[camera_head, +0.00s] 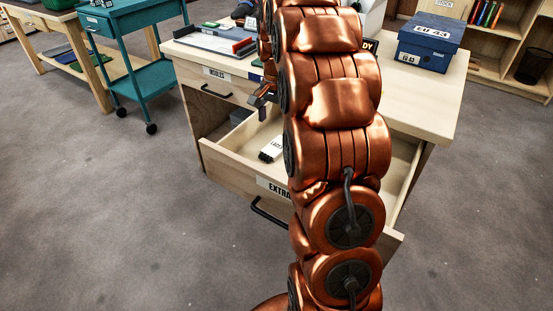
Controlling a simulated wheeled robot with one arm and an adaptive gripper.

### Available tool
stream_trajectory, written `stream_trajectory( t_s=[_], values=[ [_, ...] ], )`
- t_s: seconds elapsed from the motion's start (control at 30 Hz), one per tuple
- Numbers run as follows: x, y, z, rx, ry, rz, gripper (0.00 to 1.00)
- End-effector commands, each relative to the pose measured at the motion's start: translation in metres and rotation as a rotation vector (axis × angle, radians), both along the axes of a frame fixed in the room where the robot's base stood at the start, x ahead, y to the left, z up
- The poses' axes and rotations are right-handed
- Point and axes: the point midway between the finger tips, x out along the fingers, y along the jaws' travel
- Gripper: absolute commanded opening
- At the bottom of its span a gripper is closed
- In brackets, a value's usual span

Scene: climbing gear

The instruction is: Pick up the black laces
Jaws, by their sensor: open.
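My gripper (263,97) is small and dark in the view, partly hidden behind my copper arm. It is open and hangs over the back left part of an open drawer (235,165). A small white-labelled item with a dark end (271,149) lies in the drawer, just left of my arm and nearer the drawer front than the gripper. I cannot tell whether it is the black laces. A dark grey item (240,116) shows at the drawer's back left. My arm hides the middle of the drawer.
The drawer, with a label beginning "EXTRA", juts from a pale wooden desk (425,108). On the desk stand a blue box (430,45) and a grey tray (212,40). A teal cart (130,57) stands left and shelves (490,65) back right. The floor in front is clear.

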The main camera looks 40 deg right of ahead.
Motion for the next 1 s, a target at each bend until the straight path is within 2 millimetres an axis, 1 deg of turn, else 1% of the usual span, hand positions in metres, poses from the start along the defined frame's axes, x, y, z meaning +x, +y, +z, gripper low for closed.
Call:
stream_trajectory(
  t_s=[0.03,0.1,0.23,0.5,0.67,0.87,1.0],
  values=[
    [0.005,-0.01,-0.014,-0.001,-0.001,-0.027,0.86],
    [0.008,-0.018,-0.02,-0.002,-0.004,-0.056,0.86],
    [0.011,-0.026,-0.026,-0.004,-0.007,-0.083,0.86],
    [0.012,-0.026,-0.049,-0.005,-0.006,-0.086,0.86],
    [0.014,-0.023,-0.058,-0.005,-0.008,-0.085,0.86],
    [0.017,-0.014,-0.085,-0.003,-0.003,-0.083,0.86],
    [0.017,-0.015,-0.1,-0.004,-0.006,-0.084,0.86]
  ],
)
